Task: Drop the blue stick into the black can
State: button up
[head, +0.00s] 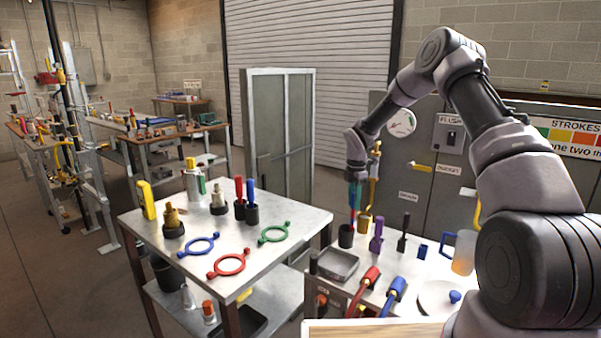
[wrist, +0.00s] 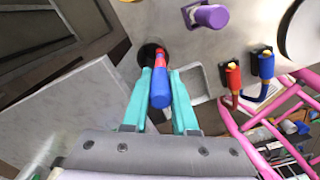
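The blue stick (wrist: 159,90) stands between the teal fingers of my gripper (wrist: 163,72), which look shut on it. A red part (wrist: 160,61) shows beyond the blue; I cannot tell if it is a separate stick. The black can (head: 346,237) stands on the right-hand table, directly under my gripper (head: 355,200) in the head view. In the wrist view the can's dark mouth (wrist: 150,52) shows beyond the fingertips. The stick's lower end is at or in the can's mouth; the exact depth is hidden.
The left table (head: 215,268) holds another blue stick (head: 250,188) and a red stick (head: 239,189) in black cans, plus coloured rings.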

jog(key=o, duration=0.4)
jog(key=shift+o, duration=0.2)
jog(key=shift+r, duration=0.1)
notch_tip(320, 180, up, 11)
jog(key=shift+f, duration=0.2)
jog(key=s+d+r+m+t, duration=0.2)
jog(key=s+r+m, duration=0.4)
jog(key=s+r, duration=0.4)
jog(key=s+d+r+m+t, duration=0.1)
jog(key=s+r+m, duration=0.65)
jog(key=r, duration=0.45)
jog(key=s+d+r+m+t+y, duration=0.1)
jog(key=s+r+m+t, duration=0.1)
jog(key=s+m, duration=0.5)
jog(key=s+d+r+m+t+y, duration=0.1)
jog(key=s+m, duration=0.5)
jog(key=s, duration=0.9)
jog(key=shift+s+d+r+m+t, duration=0.4)
jog(key=shift+r+t, duration=0.2)
jog(key=shift+r, duration=0.2)
